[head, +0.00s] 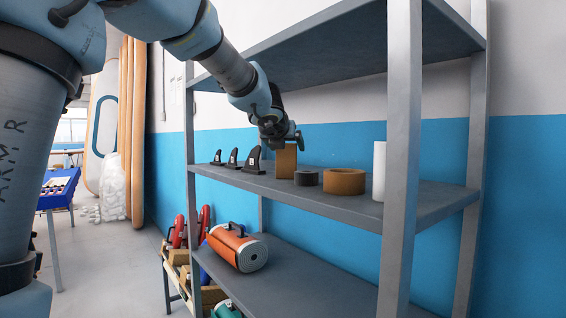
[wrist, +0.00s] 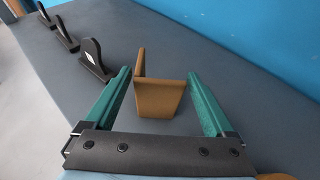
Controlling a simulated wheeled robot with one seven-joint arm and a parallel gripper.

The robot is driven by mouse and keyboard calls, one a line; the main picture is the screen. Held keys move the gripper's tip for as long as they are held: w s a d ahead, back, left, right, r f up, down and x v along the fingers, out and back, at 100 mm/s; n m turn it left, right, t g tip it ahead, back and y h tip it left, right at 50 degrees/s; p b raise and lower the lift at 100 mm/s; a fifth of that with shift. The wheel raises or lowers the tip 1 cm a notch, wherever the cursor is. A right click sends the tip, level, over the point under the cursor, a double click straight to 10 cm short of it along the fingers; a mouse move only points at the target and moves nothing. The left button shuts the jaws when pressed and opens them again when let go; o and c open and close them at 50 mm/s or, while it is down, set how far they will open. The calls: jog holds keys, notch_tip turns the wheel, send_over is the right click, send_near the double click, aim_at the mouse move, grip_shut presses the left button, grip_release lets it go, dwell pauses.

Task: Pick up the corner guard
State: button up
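The corner guard (wrist: 160,100) is a brown L-shaped piece standing upright on the grey shelf (wrist: 225,75). In the head view the corner guard (head: 286,163) stands on the middle shelf, right of the black fins. My gripper (wrist: 158,76) is open, with one green finger on each side of the guard and nothing held.
Several black fins (head: 254,159) stand to the left. A dark roll (head: 306,178), a brown tape roll (head: 345,181) and a white cylinder (head: 379,170) stand to the right. A grey post (head: 401,150) rises in front, and an upper shelf (head: 330,50) lies above.

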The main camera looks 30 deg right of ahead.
jog(key=c, duration=1)
